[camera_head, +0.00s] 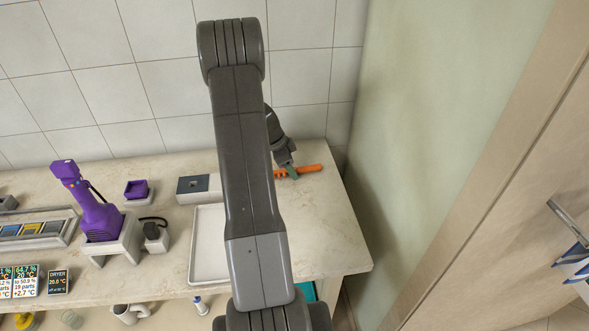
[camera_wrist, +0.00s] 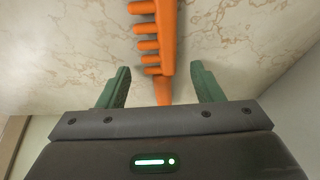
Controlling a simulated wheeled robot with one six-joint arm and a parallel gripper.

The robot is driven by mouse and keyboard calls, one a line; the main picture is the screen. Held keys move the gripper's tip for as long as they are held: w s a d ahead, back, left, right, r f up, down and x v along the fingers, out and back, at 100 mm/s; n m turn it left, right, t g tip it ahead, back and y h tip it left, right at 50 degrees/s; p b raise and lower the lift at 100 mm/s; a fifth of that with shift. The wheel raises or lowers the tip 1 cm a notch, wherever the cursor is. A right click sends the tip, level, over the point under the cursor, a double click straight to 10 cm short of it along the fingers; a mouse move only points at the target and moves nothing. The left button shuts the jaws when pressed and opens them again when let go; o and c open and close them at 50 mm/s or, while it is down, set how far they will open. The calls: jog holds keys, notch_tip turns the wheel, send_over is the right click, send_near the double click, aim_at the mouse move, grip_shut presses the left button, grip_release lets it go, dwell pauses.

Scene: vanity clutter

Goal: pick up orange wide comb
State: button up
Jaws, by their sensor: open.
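The orange wide comb (camera_head: 308,168) lies on the counter near its back right, partly hidden by my arm in the head view. In the wrist view the comb (camera_wrist: 169,40) runs up and down the picture, with its thick teeth pointing left and its handle end low. My gripper (camera_wrist: 159,80) is open, with one green finger on each side of the comb's handle end. Gaps show between the handle and both fingers. In the head view my gripper (camera_head: 289,172) is at the comb, and its fingers are partly hidden.
The counter (camera_head: 335,235) is bare right of my arm, up to its right edge. A white tray (camera_head: 207,245) lies left of my arm, with a grey box (camera_head: 199,188) behind it. A purple dryer (camera_head: 98,215) stands in a holder farther left. A tiled wall (camera_head: 300,85) is behind.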

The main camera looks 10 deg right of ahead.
jog(key=shift+d+f, duration=0.15)
jog(key=shift+f, duration=0.15)
jog(key=c, duration=1.1)
jog(key=shift+o, duration=0.2)
jog(key=shift+r, duration=0.1)
